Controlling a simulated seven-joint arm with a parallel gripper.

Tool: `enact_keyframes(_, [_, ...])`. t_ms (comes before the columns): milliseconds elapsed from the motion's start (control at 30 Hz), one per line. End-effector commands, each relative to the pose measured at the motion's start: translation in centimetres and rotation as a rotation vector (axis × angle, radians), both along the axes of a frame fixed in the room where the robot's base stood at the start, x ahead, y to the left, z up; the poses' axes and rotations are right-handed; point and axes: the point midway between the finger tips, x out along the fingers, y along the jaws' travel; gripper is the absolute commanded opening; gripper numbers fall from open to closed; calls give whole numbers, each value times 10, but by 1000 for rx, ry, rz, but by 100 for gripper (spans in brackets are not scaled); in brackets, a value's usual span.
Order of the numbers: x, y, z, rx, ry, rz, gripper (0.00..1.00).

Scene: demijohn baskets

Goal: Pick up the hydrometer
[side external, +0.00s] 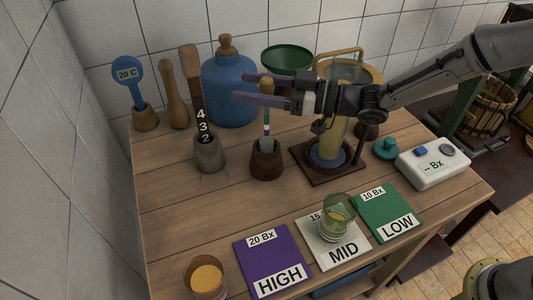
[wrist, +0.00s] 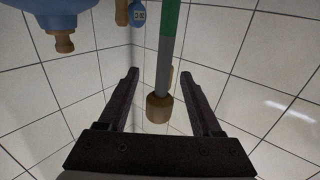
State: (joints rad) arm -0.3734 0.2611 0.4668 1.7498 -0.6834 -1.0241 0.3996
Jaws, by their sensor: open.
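The hydrometer (side external: 267,129) stands upright in a dark wooden holder (side external: 267,164), with a tan knob on top and a green band on its stem. In the wrist view the hydrometer (wrist: 165,62) shows its green and grey stem and tan knob. My gripper (side external: 242,87) is open at knob height, its fingers pointing left. In the wrist view the fingers of my gripper (wrist: 160,75) lie on either side of the hydrometer, with visible gaps. The hydrometer's lower end is hidden in the holder.
A numbered paddle in a grey pot (side external: 209,153), a blue jug (side external: 229,90) and a green funnel (side external: 287,58) stand nearby. A tall jar on a wooden stand (side external: 327,160) is right of the holder. A glass (side external: 337,222) sits on the MID card (side external: 347,253).

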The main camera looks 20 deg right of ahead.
Motion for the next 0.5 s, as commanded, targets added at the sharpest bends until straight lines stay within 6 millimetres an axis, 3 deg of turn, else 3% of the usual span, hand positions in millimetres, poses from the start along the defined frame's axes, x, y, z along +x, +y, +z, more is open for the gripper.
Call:
enact_keyframes(267, [2, 3, 1, 2, -1, 0, 66])
enact_keyframes(500, [2, 2, 1, 1, -1, 0, 25])
